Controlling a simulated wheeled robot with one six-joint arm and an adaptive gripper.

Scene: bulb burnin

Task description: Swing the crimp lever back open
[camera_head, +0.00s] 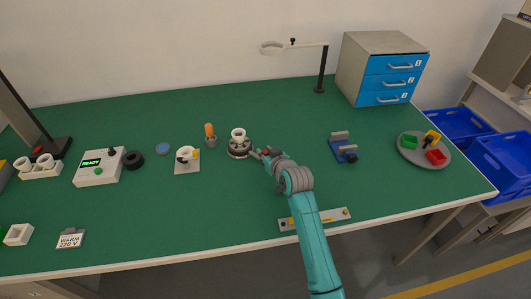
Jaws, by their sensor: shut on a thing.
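A round grey metal fixture (239,153) with a white cup-shaped piece (238,134) upright in its middle stands near the centre of the bench. My gripper (260,154) is low at the right edge of this fixture, with my arm reaching in from the lower right. It is shut on what looks like the crimp lever at the fixture's right side. The lever is mostly hidden by the fingers, so I cannot tell its exact angle. A small dark red spot shows at the fingers.
An orange-handled tool in a holder (210,135) and a white plate with a small fitting (187,160) stand left of the fixture. A blue clamp-like block (343,148) is to the right.

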